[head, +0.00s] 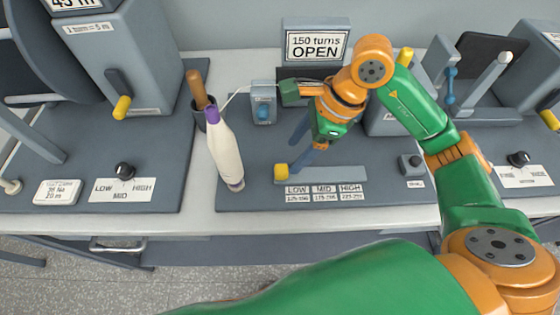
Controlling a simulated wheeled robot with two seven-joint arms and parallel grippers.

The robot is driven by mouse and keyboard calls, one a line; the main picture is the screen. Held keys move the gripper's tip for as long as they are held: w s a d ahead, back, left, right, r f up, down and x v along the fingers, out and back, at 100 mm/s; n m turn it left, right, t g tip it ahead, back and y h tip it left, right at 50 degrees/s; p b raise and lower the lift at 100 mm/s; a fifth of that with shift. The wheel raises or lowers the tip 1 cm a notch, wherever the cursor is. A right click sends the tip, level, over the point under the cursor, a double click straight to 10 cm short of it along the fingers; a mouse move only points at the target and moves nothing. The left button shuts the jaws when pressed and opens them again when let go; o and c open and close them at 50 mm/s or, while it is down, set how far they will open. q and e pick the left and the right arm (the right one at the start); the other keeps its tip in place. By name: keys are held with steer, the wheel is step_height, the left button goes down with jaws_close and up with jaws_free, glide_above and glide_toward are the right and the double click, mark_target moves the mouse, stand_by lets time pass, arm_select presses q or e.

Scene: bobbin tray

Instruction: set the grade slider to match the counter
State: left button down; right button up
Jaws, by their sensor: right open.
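The grade slider has a yellow knob (281,173) at the left end of a grey track (335,173), above the LOW label. Below are the LOW, MID and HIGH labels (324,192) with number ranges too small to read surely. My right gripper (293,156) is open, its blue fingers pointing down and left, just above and right of the knob; I cannot tell whether they touch it. A sign (316,44) behind reads "150 turns OPEN". No separate counter display is clear; my right arm covers part of the middle station. My left gripper is not in view.
A white bobbin with a purple tip (226,155) stands left of the slider, a thread running from it. A brown handle (196,88) rises behind it. A grey block with a blue knob (263,108) stands nearby. A LOW-MID-HIGH dial (124,170) is at left.

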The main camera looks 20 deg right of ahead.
mark_target(283, 168)
steer(key=p+x, duration=0.1)
steer(key=x, duration=0.5)
steer(key=shift+a+r+p, duration=0.1)
steer(key=shift+p, duration=0.2)
steer(key=shift+a+f, duration=0.15)
steer(key=shift+f, duration=0.25)
steer(key=shift+c, duration=0.7)
jaws_close()
